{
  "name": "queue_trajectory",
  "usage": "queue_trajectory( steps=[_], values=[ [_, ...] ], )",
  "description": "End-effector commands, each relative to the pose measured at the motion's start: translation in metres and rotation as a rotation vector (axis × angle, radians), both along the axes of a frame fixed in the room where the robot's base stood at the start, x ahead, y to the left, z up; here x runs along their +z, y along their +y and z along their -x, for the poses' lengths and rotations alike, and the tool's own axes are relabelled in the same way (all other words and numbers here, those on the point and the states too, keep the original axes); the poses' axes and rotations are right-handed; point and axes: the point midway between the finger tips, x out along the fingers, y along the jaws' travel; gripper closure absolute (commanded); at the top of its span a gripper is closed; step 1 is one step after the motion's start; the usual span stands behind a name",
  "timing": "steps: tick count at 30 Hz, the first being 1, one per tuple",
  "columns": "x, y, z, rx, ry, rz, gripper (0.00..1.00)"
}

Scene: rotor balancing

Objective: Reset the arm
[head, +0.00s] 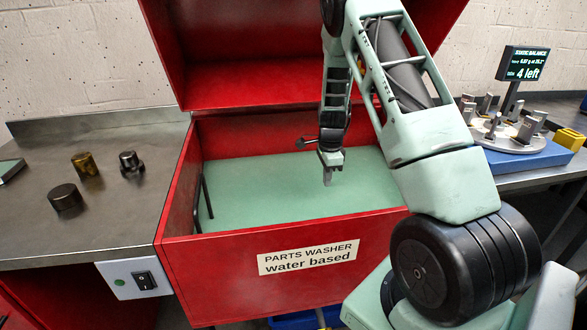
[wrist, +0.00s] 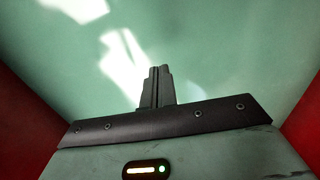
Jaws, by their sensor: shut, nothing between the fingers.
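My gripper (head: 327,177) hangs pointing down inside the open red parts washer (head: 207,268), above its pale green liquid or floor (head: 260,185). In the wrist view its fingers (wrist: 157,86) are together with nothing between them. The green surface (wrist: 230,50) fills most of that view, with red walls at both lower sides. My arm reaches in from the right. I cannot tell how far the fingertips are above the green surface.
The washer's red lid (head: 240,60) stands open behind. A metal counter (head: 110,200) at left bears a brass part (head: 85,164) and dark parts (head: 64,198). A switch box (head: 135,278) is on the front. At right, a balancing stand (head: 515,135) has a display (head: 523,63) reading "4 left".

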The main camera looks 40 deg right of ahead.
Motion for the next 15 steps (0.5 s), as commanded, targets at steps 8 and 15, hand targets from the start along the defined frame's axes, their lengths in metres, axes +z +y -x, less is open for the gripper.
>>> queue_trajectory(
  steps=[8,15],
  values=[
    [0.003,0.003,-0.001,0.009,-0.001,-0.002,1.0],
    [0.049,0.1,-0.021,0.363,-0.037,-0.053,1.0]
  ],
)
